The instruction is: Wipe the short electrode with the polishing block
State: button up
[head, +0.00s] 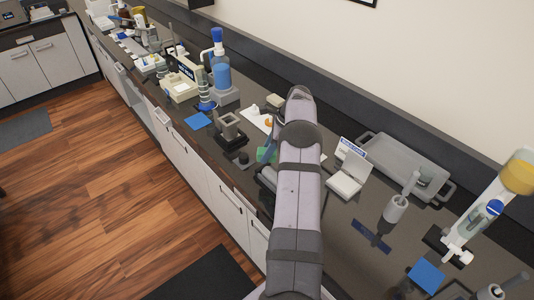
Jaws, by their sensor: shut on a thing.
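My arm (298,190) reaches up the middle of the head view, over the dark counter. Its far end bends down out of sight, so my gripper and anything in it are hidden behind the arm. I cannot make out the polishing block or the short electrode for certain. A white tray or sheet (254,117) with a small orange piece (269,122) lies just left of the arm's far end. A green patch (264,155) shows beside the arm, partly covered by it.
A dark stand (229,131) and a blue-capped bottle (221,73) are left of the arm.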

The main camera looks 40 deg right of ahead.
jog(key=shift+r+p, duration=1)
jog(key=shift+r, duration=0.6)
